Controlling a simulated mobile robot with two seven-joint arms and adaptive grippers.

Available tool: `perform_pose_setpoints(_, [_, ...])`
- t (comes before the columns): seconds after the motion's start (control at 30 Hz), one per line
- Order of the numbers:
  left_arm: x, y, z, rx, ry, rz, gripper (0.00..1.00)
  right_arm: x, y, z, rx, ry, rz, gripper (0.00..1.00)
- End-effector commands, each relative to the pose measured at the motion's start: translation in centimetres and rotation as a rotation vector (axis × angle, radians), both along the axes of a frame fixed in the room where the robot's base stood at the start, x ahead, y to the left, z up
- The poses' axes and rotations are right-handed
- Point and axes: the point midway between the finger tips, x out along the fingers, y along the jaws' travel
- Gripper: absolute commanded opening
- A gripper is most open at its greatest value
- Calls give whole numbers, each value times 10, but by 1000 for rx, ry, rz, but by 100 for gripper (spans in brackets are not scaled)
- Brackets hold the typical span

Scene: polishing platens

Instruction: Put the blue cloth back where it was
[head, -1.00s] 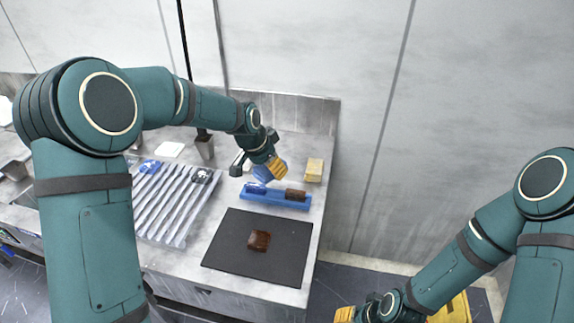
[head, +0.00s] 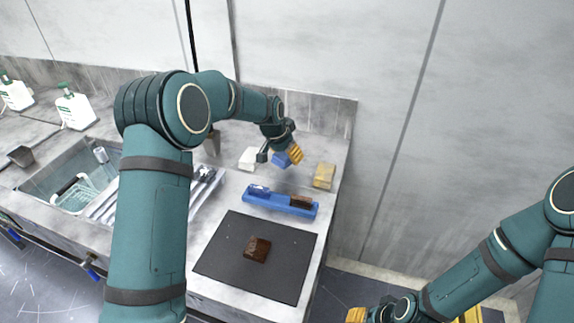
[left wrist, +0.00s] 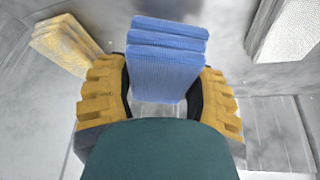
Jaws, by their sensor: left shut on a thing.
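The blue cloth (left wrist: 166,60) is a folded stack held between the yellow fingers of my left gripper (left wrist: 160,95) in the left wrist view. In the head view my left gripper (head: 289,156) holds the blue cloth (head: 281,160) above the counter, behind the blue tray. A white cloth pad (head: 249,158) lies to its left and a yellow stack of cloths (head: 324,176) to its right. Both stacks also show in the left wrist view, the yellow one (left wrist: 66,45) at left and the white one (left wrist: 285,28) at right. My right gripper (head: 367,314) is low at the bottom edge, partly cut off.
A blue tray (head: 272,204) holds a brown block and a small item. A dark mat (head: 219,256) with a brown block (head: 257,249) lies in front. A sink (head: 62,188) and white bottles (head: 76,107) are at left. Bare counter shows between the white and yellow stacks.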

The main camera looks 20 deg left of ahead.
Motion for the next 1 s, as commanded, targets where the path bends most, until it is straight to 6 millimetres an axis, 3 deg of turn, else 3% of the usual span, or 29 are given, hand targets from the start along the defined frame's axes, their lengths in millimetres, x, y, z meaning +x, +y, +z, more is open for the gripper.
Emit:
perform_pose_setpoints(0.23, [-1, 0, -39, 0, 3, 0, 19, 2, 0, -9, 0, -4, -1, 47])
perform_pose_setpoints(0.67, [0, 0, -45, 0, 1, 0, 19, 2, 0, -11, -1, -5, -1, 47])
perform_pose_setpoints(0.7, [0, 0, -44, 0, 1, 0, 75, 2, 0, -11, -1, -5, -2, 47])
perform_pose_setpoints(0.73, [0, 0, -44, 0, 1, 0, 85, 2, 0, -10, -1, -5, -2, 47])
perform_pose_setpoints(0.77, [0, 0, -44, 0, 1, 0, 90, 2, 0, -10, -1, -5, -2, 47])
perform_pose_setpoints(1.0, [0, 0, -44, 0, 1, 0, 90, 2, 0, -10, -1, -5, -1, 47])
